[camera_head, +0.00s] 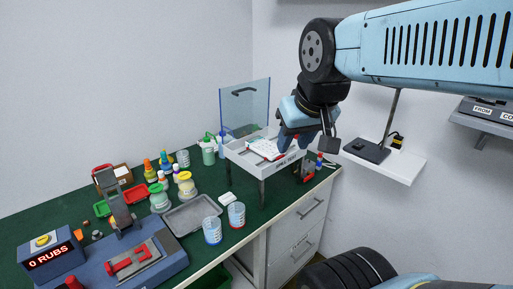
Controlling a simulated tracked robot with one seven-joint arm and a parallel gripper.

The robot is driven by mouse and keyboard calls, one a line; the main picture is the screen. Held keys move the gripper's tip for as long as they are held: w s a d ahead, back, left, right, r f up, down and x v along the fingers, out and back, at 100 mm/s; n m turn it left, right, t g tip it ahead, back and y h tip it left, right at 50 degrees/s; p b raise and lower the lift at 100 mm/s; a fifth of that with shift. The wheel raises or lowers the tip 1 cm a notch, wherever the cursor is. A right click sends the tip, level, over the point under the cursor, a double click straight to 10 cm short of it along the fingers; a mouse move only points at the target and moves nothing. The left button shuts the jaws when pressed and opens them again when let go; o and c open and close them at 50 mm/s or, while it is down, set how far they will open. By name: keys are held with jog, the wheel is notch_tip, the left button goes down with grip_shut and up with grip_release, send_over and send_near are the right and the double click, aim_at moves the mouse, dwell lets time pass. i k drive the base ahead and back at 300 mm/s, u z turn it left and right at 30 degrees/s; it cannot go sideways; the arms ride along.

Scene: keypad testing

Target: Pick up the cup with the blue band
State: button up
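Two clear cups stand upright side by side near the front edge of the green bench. The left one, the cup with the blue band (212,230), shows blue near its base. The other cup (236,214) shows red near its base and stands just behind and to the right. My gripper (287,143) is at the white spill test stand, to the right of and beyond both cups, and apart from them. Its fingers are small and partly hidden by the wrist, so I cannot tell whether it is open or shut.
A grey metal tray (188,215) lies left of the cups, with a small white block (228,196) behind them. The spill test stand (262,170) is to the right. The rub tester (130,264) is at front left. Bottles and jars (160,198) stand behind the tray.

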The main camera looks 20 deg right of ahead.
aim_at(212, 226)
jog(key=z, duration=0.3)
jog(key=i, duration=0.15)
jog(key=u, duration=3.05)
jog(key=k, duration=1.1)
jog(key=z, duration=0.3)
